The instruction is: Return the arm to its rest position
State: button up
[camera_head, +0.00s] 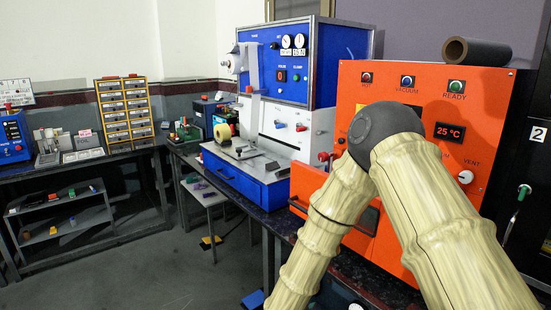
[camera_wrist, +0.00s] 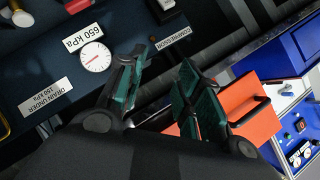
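My arm (camera_head: 440,215) crosses the right of the head view, bent at a dark elbow joint in front of the orange vacuum oven (camera_head: 485,90). The gripper end is out of the head view. In the wrist view my gripper (camera_wrist: 162,70) shows two dark fingers with green pads. They stand apart with a clear gap and nothing between them.
An orange part (camera_wrist: 250,108) with a dark handle lies right of the fingers in the wrist view. The blue machine (camera_head: 270,185) stands left of the oven. A dark cylinder (camera_head: 475,51) lies on top of the oven. Open floor (camera_head: 130,275) is at lower left.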

jog(key=s+d+f+n+g+y+p, duration=0.25)
jog(key=s+d+f+n, duration=0.2)
jog(key=s+f, duration=0.35)
jog(key=s+d+f+n+g+y+p, duration=0.1)
jog(key=s+d+f+n+g+y, duration=0.25)
jog(key=s+f, duration=0.5)
jog(key=s+d+n+g+p, duration=0.1)
jog(key=s+d+n+g, duration=0.1)
jog(key=s, duration=1)
jog(key=s+d+n+g+p, duration=0.1)
jog(key=s+d+n+g, duration=0.2)
jog(key=s, duration=0.9)
jog(key=shift+s+d+f+n, duration=0.15)
jog(key=shift+d+f+n, duration=0.1)
jog(key=shift+d+n, duration=0.8)
